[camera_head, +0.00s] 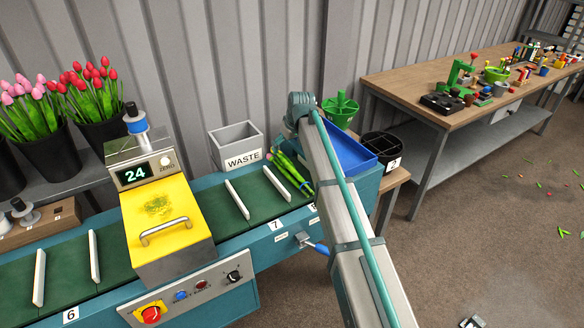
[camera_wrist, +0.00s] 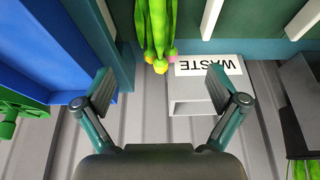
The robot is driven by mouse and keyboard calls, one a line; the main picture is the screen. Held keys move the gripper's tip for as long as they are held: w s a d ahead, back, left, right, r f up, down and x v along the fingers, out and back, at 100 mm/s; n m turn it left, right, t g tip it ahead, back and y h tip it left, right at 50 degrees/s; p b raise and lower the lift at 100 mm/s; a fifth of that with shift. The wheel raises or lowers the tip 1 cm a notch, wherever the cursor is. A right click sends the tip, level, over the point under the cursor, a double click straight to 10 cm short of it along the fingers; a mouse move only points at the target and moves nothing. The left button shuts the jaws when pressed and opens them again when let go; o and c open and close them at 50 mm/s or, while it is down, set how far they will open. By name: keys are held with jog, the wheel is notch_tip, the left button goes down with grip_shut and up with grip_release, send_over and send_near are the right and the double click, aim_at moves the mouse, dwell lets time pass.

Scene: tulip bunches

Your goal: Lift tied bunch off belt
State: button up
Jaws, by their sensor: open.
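The tulip bunch (camera_head: 288,172) lies on the right end of the green belt (camera_head: 208,205), past the last white divider, with its far end near the waste bin. My arm partly covers it in the head view. In the wrist view the bunch (camera_wrist: 157,25) shows green stems and leaves with small pink, orange and yellow heads at its lower end. My gripper (camera_wrist: 159,86) is open and empty, its fingers spread wide; the bunch lies ahead of the gap between them, apart from both. The gripper is hidden in the head view. I cannot make out the tie.
A grey bin marked WASTE (camera_head: 236,146) stands behind the belt, close to the bunch. A blue tray (camera_head: 347,150) is right of the belt end. White dividers (camera_head: 237,199) stand across the belt. A yellow-covered machine (camera_head: 165,225) reading 24 straddles it. A black bucket (camera_head: 382,150) stands farther right.

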aim_at(284, 158)
jog(key=p+x, duration=0.2)
jog(key=x, duration=0.8)
jog(key=shift+w+f+p, duration=0.1)
jog(key=shift+f+p, duration=0.25)
jog(key=c, duration=1.3)
jog(key=shift+r, duration=0.1)
